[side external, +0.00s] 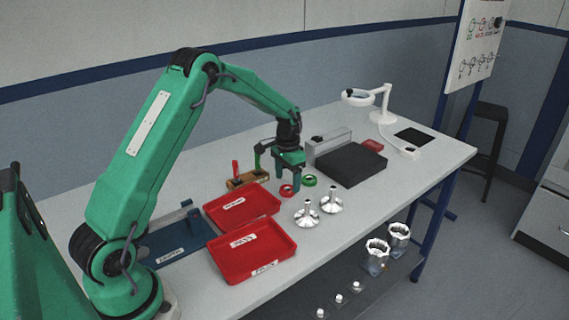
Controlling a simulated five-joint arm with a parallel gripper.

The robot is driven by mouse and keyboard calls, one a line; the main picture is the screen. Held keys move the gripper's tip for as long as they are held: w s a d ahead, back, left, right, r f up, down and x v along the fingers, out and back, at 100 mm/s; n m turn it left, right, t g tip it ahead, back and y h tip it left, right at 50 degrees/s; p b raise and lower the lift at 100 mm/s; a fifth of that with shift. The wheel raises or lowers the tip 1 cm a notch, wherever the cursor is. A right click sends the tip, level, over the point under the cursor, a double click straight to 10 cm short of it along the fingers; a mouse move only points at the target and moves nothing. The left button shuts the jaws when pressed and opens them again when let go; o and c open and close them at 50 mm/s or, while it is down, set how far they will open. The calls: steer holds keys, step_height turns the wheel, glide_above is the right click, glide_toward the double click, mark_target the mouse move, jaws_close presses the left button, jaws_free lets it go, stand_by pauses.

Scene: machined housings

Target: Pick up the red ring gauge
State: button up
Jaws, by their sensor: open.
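The red ring gauge (287,190) lies flat on the light grey table, left of a green ring (309,180). My gripper (284,185) is open and points down just above and behind the red ring. From this angle I cannot tell whether a finger overlaps the ring's opening or stands behind it. The jaws show nothing held between them.
Two silver flanged parts (331,204) stand in front of the rings. A dark block (350,166) lies to the right. Red trays (252,252) lie to the left, near a wooden-based fixture (246,178). A white magnifier lamp (385,105) stands far right.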

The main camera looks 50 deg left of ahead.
mark_target(287, 191)
steer(key=shift+f, duration=1.5)
steer(key=shift+c, duration=0.4)
steer(key=c, duration=1.1)
